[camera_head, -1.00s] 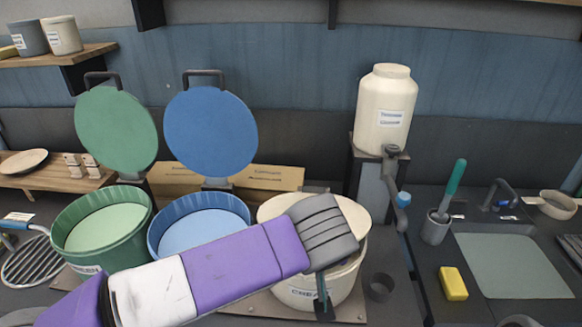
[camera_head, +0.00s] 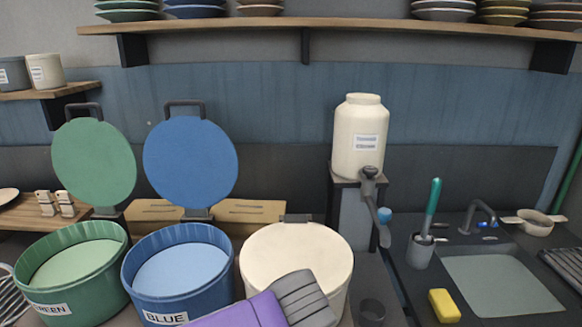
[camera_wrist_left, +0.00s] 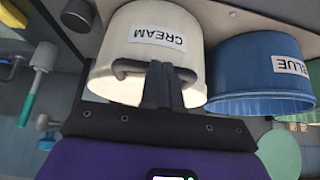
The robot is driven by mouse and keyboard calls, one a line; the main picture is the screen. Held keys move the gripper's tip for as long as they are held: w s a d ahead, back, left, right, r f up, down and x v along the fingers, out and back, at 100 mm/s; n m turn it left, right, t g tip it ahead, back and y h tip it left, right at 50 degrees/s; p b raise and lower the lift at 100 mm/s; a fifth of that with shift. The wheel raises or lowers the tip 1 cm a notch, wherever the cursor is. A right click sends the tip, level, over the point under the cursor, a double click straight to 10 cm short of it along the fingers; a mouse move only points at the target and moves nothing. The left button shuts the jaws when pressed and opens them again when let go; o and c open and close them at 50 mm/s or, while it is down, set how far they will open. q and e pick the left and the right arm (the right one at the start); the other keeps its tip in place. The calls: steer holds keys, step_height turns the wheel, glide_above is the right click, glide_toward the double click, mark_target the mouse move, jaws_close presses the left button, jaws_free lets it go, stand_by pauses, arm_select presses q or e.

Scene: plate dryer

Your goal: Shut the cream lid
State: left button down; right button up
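The cream lid (camera_head: 297,262) lies flat over the top of the cream bin (camera_head: 337,303) in the head view, and no gap shows between them. The cream bin, with its CREAM label, also shows upside down in the left wrist view (camera_wrist_left: 126,77). A dark handle (camera_wrist_left: 125,69) runs across its side there. My left gripper (camera_wrist_left: 165,66) has its fingers close together at the middle of this handle. I cannot tell whether they pinch it. In the head view my left arm covers the bin's front and the fingertips are hidden. My right gripper is out of view.
The blue bin (camera_head: 140,288) and green bin (camera_head: 115,262) stand to the left, their blue lid (camera_head: 190,160) and green lid (camera_head: 93,160) upright. A cream dispenser (camera_head: 360,135) stands behind to the right. A yellow sponge (camera_head: 444,306) lies near the sink (camera_head: 500,280).

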arm_select(q)
steer(key=shift+s+f, duration=0.1)
steer(key=shift+f, duration=0.3)
steer(key=s+f+p+v, duration=0.1)
steer(key=p+v, duration=0.4)
steer(key=v, duration=0.8)
steer(key=shift+s+r, duration=0.25)
steer(key=shift+s, duration=0.05)
steer(key=shift+d, duration=0.15)
